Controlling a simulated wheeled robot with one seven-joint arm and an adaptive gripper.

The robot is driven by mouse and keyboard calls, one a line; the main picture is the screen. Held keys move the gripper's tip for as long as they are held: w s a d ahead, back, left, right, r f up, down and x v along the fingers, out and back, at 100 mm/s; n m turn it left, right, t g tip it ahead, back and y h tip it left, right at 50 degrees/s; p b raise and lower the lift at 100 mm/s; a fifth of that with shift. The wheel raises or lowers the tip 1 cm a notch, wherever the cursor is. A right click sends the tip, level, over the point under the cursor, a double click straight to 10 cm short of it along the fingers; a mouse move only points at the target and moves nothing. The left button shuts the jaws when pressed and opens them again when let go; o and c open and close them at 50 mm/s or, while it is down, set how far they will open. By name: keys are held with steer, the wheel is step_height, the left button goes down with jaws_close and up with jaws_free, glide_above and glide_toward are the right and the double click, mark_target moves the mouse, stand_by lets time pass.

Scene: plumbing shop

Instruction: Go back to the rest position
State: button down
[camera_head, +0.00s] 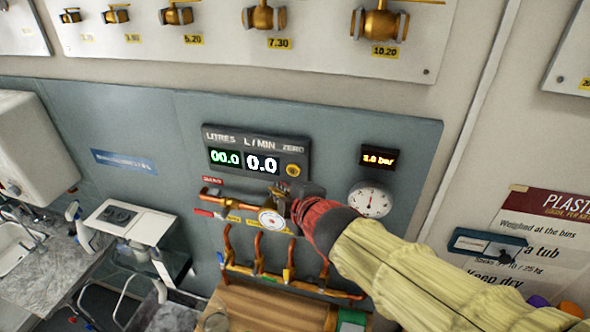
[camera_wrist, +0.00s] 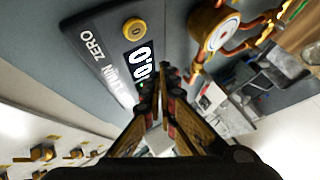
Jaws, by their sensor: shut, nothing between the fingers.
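My gripper (camera_wrist: 162,75) is shut and empty in the wrist view, its fingertips together in front of the flow meter panel. In the head view my arm comes in from the lower right, and my gripper (camera_head: 283,192) is just below the meter panel (camera_head: 257,150), near the copper pipework. I cannot tell whether it touches anything. The panel also shows in the wrist view (camera_wrist: 100,40), with a yellow zero button (camera_wrist: 134,29). In the head view the panel reads 00.0 litres and 0.0 L/min, with its zero button (camera_head: 293,169) at the right.
A round dial gauge (camera_head: 370,199) and a 1.0 bar display (camera_head: 379,158) sit right of the panel. Copper pipes with taps (camera_head: 290,270) run below. Brass valves (camera_head: 264,17) hang on a board above. A sink (camera_head: 18,245) and counter (camera_head: 40,275) stand at the left.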

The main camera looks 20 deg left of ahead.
steer(key=s+d+f+m+g+h+b, duration=0.1)
steer(key=s+d+f+m+h+b, duration=0.2)
steer(key=d, duration=1.1)
steer(key=s+d+f+m+g+h+b, duration=0.1)
steer(key=s+d+f+m+h+b, duration=0.2)
steer(key=s+d+f+m+b, duration=0.6)
steer(key=s+d+f+m+g+h+b, duration=0.1)
steer(key=s+d+f+m+h+b, duration=0.2)
steer(key=s+d+f+m+b, duration=0.3)
steer(key=d+f+m+b, duration=0.5)
steer(key=d+f, duration=0.6)
steer(key=d, duration=0.3)
steer(key=shift+s+f+m+b, duration=0.2)
steer(key=shift+s+m+b, duration=0.1)
steer(key=shift+s+b, duration=0.15)
